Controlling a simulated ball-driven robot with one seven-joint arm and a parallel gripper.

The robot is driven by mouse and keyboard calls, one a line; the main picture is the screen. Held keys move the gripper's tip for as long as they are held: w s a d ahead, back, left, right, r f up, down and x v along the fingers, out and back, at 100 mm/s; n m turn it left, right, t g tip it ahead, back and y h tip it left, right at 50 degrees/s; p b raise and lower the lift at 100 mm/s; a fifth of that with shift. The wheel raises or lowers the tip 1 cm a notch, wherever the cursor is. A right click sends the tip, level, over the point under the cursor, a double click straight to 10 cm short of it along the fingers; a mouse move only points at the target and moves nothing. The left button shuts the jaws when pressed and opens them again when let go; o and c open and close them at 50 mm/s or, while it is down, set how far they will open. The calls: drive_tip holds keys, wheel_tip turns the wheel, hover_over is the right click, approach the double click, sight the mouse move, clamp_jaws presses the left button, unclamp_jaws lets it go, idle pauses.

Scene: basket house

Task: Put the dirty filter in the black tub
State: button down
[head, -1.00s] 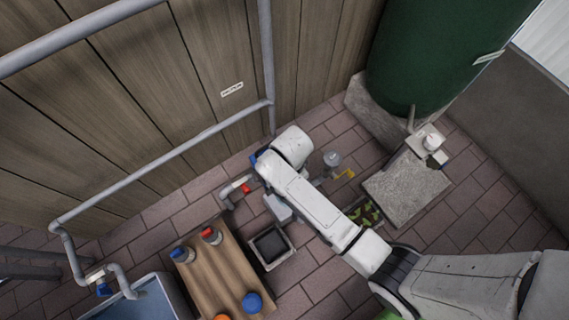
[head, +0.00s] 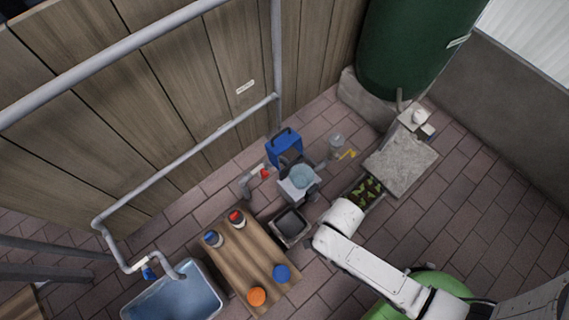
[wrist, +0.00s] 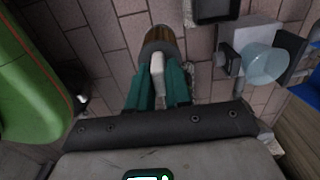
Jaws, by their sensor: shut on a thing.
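My gripper (wrist: 158,88) shows in the wrist view, its teal fingers shut on a pale stem-like part of a brownish cylinder with a grey rim, which looks like the dirty filter (wrist: 161,44). The filter points away from the gripper, above the brick paving. The black tub (head: 273,229), a square dark container with a pale rim, stands on the paving beside the wooden bench in the head view. A dark tray that looks like it shows at the top of the wrist view (wrist: 217,17), apart from the filter. In the head view my arm hides the gripper and filter.
A grey unit with a light-blue bowl (head: 302,176) stands behind the tub, near a blue box (head: 284,148). The wooden bench (head: 246,262) carries several lidded jars. A planter (head: 367,191) and stone slab (head: 401,164) lie right. A blue basin (head: 177,302) stands lower left.

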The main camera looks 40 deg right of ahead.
drive_tip(key=w+a+f+b, duration=0.3)
drive_tip(key=w+f+b, duration=0.6)
drive_tip(key=w+f, duration=0.4)
drive_tip(key=shift+a, duration=0.3)
drive_tip(key=shift+w+f, duration=0.1)
drive_tip(key=c, duration=1.1)
unclamp_jaws()
drive_tip(key=shift+o, duration=0.2)
